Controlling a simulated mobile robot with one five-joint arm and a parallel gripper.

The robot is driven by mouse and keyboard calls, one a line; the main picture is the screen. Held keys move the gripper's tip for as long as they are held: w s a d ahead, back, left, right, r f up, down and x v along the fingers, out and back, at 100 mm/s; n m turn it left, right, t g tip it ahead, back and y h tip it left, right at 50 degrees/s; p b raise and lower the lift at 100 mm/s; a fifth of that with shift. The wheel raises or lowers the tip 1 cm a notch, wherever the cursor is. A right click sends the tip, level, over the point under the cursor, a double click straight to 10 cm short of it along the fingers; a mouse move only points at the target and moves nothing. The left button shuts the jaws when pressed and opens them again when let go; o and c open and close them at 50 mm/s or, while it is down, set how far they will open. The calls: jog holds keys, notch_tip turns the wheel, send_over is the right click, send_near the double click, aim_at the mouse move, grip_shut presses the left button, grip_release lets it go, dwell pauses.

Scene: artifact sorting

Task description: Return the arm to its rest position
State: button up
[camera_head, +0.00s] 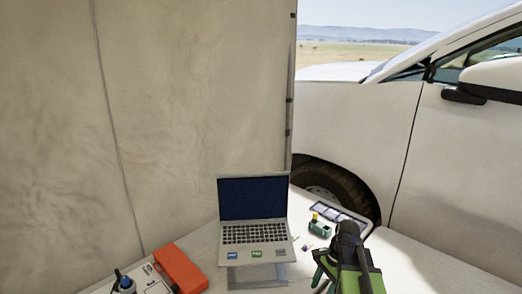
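My arm shows at the lower right in the head view, with dark and bright green parts, in front of the white table (408,262). My gripper (322,272) seems to be the green part at the arm's left side, low over the table to the right of the laptop. Its fingers are too small and too overlapped by the arm to tell whether they are open or shut. I cannot make out anything held in it.
An open laptop (254,233) stands on the table's middle. A small green item (320,230) and a grey compartment tray (343,219) lie behind my arm. An orange box (180,268) is at the lower left. A white car (350,125) stands behind the table.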

jog(key=s+a+n+h, duration=0.2)
jog(key=a+n, duration=0.7)
jog(key=n, duration=0.4)
jog(key=shift+f+n+h, duration=0.3)
jog(key=shift+f+h, duration=0.05)
jog(key=shift+h, duration=0.05)
jog(key=shift+a, duration=0.1)
jog(key=shift+c, duration=0.4)
